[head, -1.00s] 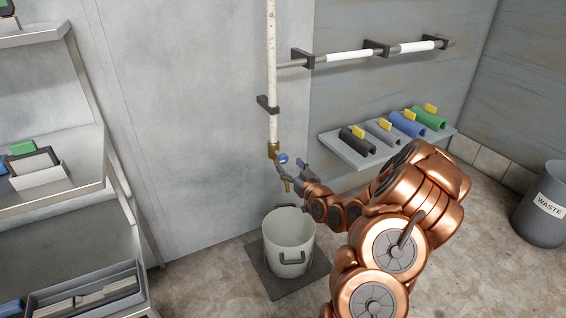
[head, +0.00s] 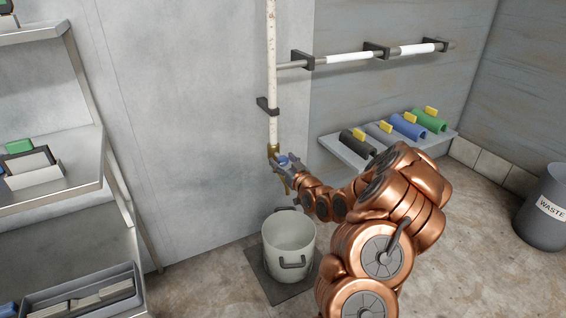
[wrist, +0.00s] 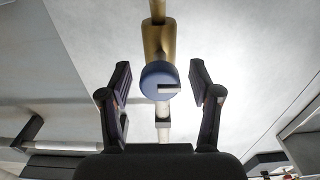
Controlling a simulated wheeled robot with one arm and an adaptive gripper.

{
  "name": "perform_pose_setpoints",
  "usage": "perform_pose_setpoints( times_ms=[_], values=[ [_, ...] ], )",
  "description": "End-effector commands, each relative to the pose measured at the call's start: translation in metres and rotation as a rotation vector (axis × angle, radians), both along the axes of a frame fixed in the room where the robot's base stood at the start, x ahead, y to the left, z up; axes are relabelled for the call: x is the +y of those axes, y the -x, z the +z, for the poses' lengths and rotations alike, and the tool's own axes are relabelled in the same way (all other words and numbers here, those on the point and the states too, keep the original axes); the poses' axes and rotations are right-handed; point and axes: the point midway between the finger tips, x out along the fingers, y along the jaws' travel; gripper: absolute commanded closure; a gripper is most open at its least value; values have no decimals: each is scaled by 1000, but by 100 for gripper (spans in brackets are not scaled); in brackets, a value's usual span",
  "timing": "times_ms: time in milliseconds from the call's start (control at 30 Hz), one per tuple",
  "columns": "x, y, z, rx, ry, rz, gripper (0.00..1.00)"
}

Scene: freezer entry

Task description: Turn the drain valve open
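The drain valve has a round blue handle (wrist: 158,82) with a pale bar mark on its face, seen in the wrist view. It sits on a brass body (wrist: 158,38) at the lower end of the white vertical pipe (head: 272,90). My gripper (wrist: 160,78) is open, with one finger on each side of the blue handle and visible gaps between. In the head view my gripper (head: 280,165) is at the valve and partly covers the handle (head: 284,159). The brass spout below is mostly hidden there.
A pale bucket (head: 289,242) stands on a dark mat (head: 283,291) below the valve. A wall shelf (head: 345,147) with several coloured half-pipe pieces is to the right. Metal shelving (head: 60,185) is at left and a waste bin (head: 545,215) at far right.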

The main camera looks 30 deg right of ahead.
Motion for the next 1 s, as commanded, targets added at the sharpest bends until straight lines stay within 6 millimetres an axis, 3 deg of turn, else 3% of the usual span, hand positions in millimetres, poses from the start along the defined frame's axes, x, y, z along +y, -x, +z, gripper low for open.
perform_pose_setpoints(
  times_ms=[67, 533, 1000],
  values=[
    [0, 0, 0, 0, 0, 0, 47],
    [0, 0, 0, 0, 0, 0, 96],
    [-1, 0, 4, -11, -118, -1, 97]
  ],
)
